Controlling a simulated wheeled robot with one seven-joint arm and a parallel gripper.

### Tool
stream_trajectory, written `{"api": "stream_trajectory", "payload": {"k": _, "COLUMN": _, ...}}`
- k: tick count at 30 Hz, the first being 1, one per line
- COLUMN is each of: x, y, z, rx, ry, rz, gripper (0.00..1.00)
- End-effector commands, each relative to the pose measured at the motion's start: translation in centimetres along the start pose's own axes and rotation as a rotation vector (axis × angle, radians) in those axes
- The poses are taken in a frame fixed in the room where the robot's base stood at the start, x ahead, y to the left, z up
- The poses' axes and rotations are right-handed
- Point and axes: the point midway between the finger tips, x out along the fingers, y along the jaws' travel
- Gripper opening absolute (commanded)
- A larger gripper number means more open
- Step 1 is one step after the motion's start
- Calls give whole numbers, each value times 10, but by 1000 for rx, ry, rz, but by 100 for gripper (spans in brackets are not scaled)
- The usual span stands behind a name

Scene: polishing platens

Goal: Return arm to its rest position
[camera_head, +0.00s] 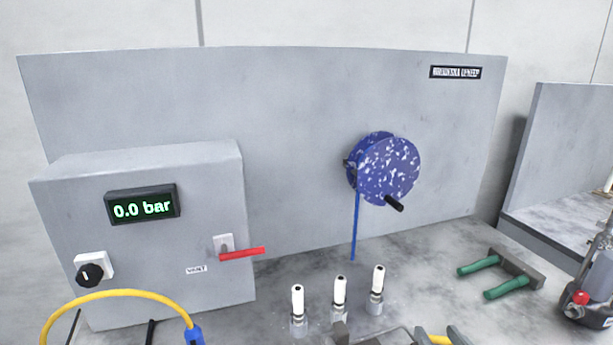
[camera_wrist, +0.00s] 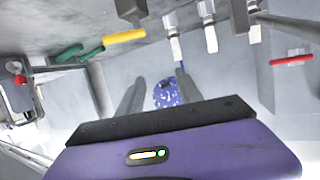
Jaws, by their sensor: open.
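My gripper (camera_wrist: 160,78) shows in the wrist view as a purple body with a dark plate and two grey fingers. The fingers are apart, with nothing held between them. The blue speckled disc (camera_wrist: 167,93) shows beyond the fingers, well away from them. The wrist picture is turned, with the bench along the top. In the head view, I cannot clearly make out my gripper; some grey parts at the bottom edge are cut off.
The grey cabinet (camera_head: 150,250) reads 0.0 bar and has a red lever (camera_head: 242,253). Three white-tipped fittings (camera_head: 339,292) stand upright on the bench (camera_head: 430,270). A green-handled tool (camera_head: 505,287), a yellow hose (camera_head: 110,294) and a red-knobbed device (camera_head: 590,297) lie around them.

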Motion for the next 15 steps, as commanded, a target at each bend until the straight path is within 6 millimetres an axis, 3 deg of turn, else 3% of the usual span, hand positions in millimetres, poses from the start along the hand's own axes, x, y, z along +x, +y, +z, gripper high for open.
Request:
{"api": "stream_trajectory", "payload": {"k": 7, "x": -7, "y": 7, "z": -29, "rx": 12, "ry": 134, "rz": 22, "gripper": 43}}
{"api": "stream_trajectory", "payload": {"k": 15, "x": -33, "y": 10, "z": -25, "rx": 42, "ry": 263, "rz": 47, "gripper": 43}}
